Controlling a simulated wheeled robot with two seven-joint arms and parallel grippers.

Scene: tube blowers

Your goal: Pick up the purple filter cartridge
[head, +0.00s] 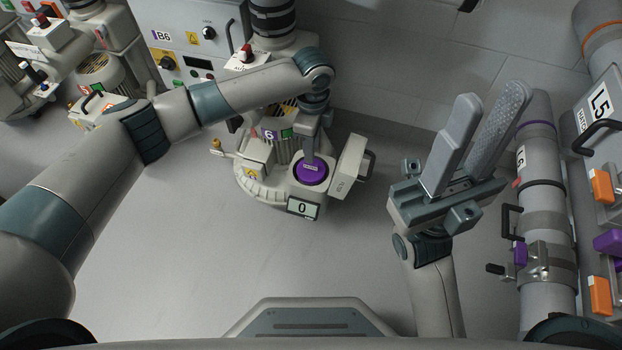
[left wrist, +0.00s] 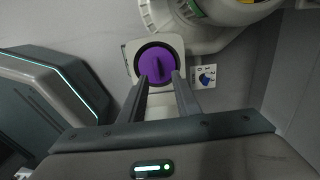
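The purple filter cartridge (head: 309,176) is a round purple disc set in the round port of a pale blower unit in the middle of the head view. In the left wrist view the purple filter cartridge (left wrist: 158,64) shows a raised ridge across its face and a dark ring around it. My left gripper (head: 311,160) is over the cartridge. In the left wrist view its two fingers (left wrist: 160,80) are apart, with the tips by the lower part of the disc and nothing between them. I cannot tell if they touch it. My right gripper (head: 491,98) is open and empty, pointing up at the right.
The blower (head: 265,187) has a display reading 0 (head: 303,208) and an open box-like lid (head: 347,164) beside the port. Large grey pipes (head: 546,220) with handles and clamps stand at the right. A control panel (head: 190,45) is behind. The floor in front is clear.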

